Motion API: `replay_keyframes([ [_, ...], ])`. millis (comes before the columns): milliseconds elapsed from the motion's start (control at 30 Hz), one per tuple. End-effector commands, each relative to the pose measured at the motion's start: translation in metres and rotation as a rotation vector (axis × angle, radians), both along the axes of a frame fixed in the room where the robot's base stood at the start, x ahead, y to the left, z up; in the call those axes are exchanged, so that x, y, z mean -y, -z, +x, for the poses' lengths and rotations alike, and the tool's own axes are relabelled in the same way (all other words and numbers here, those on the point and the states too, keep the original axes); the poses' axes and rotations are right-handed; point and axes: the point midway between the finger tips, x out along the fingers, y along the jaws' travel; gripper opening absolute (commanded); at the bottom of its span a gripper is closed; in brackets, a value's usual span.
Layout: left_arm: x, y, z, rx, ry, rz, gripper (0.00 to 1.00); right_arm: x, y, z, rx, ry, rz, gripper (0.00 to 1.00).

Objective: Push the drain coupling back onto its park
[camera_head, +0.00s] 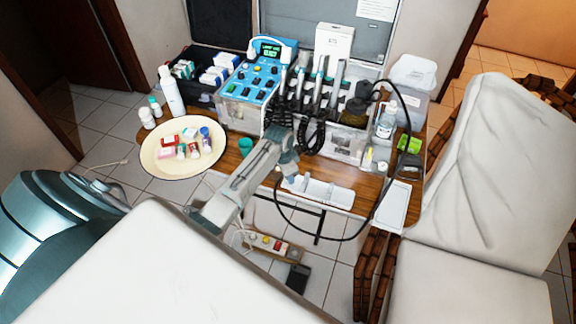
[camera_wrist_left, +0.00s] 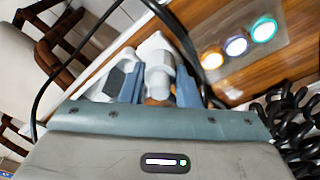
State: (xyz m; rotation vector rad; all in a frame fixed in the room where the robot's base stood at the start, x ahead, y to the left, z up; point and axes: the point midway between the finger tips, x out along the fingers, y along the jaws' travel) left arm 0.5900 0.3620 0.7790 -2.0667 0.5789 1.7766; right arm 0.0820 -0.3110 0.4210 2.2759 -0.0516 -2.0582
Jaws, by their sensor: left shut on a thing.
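My left gripper (camera_head: 289,171) reaches over the front of the wooden table, pointing down just left of the white tray. In the left wrist view its blue-grey fingers (camera_wrist_left: 160,88) are shut on a light grey, rounded part, which looks like the drain coupling (camera_wrist_left: 158,72). The fingers hide its lower part. A black hose (camera_head: 384,185) loops from the right side of the equipment down past the table's front edge and back up near the gripper. White moulded plastic (camera_wrist_left: 152,46) lies right behind the coupling. I cannot tell whether it is the park, or whether they touch. My right gripper is not in view.
A white tray (camera_head: 330,190) lies at the front edge. The clear equipment case (camera_head: 345,143) with handpieces and coiled cords stands behind. A cream plate (camera_head: 160,160) with small boxes is left, a green cup (camera_head: 245,146) near my arm. A white chair (camera_head: 470,190) stands right.

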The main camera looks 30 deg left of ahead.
Motion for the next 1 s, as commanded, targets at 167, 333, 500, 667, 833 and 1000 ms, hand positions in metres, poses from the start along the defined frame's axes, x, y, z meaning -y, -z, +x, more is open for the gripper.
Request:
replay_keyframes([
  [167,0.0,0.003,-0.001,-0.002,0.0,0.0,0.31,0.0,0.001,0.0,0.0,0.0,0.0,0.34],
  [333,0.0,0.002,-0.001,-0.002,0.0,0.0,0.54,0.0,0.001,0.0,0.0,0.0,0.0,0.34],
  [500,0.0,0.002,-0.001,-0.001,0.0,0.0,0.54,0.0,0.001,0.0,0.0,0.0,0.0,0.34],
  [667,-0.001,-0.004,-0.001,0.001,0.0,0.001,0.54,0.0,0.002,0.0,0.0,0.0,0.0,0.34],
  [833,-0.003,-0.029,-0.004,0.003,0.001,0.003,0.54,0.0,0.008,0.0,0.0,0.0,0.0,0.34],
  [1000,-0.006,-0.064,-0.008,0.004,0.0,0.002,0.54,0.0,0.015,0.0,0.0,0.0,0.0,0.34],
])
